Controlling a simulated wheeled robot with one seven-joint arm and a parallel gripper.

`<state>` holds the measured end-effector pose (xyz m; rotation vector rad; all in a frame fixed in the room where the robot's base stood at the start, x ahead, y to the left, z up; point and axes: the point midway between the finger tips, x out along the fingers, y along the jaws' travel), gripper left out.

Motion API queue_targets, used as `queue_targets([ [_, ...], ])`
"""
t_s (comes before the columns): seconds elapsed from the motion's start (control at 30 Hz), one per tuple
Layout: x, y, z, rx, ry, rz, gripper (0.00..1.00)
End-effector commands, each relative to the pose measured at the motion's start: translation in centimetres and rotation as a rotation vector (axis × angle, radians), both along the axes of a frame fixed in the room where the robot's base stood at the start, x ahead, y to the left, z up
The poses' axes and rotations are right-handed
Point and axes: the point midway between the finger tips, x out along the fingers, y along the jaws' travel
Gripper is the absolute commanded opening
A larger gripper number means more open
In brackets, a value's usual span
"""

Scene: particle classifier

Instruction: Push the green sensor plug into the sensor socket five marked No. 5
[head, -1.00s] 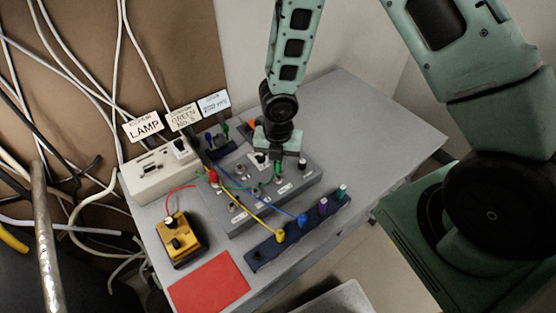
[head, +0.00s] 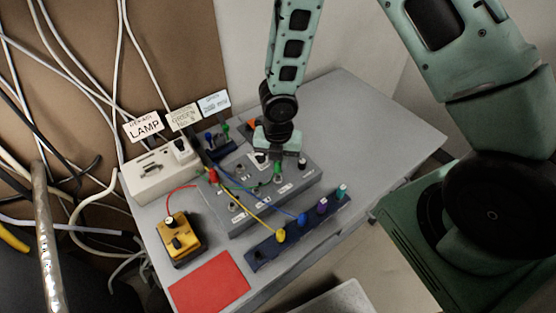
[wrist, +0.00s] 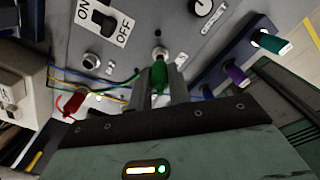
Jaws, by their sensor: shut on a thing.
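The green sensor plug (wrist: 158,75) is between the fingers of my gripper (wrist: 160,80), which is shut on it. It also shows in the head view (head: 278,171), below my wrist over the grey classifier box (head: 299,192). In the wrist view the plug's far end is at a metal socket (wrist: 160,51) on the box's face. I cannot tell how deep the plug sits in it. The socket numbers are too small to read, so I cannot confirm which one is No. 5. Another metal socket (wrist: 91,60) is to the left in the wrist view.
A dark blue rack (head: 268,252) with yellow, blue, purple and teal plugs stands in front of the box. A red plug (wrist: 74,103) and loose wires are left of my gripper. A yellow device (head: 180,238) and a red mat (head: 208,283) lie at the front left.

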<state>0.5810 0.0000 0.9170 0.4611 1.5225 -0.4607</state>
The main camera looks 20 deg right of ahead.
Motion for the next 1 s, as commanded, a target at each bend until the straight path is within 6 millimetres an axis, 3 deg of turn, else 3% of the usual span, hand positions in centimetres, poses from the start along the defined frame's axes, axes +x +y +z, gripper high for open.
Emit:
queue_targets([
  [1.0, 0.0, 0.0, -0.65, 0.0, 0.0, 0.0, 0.0],
])
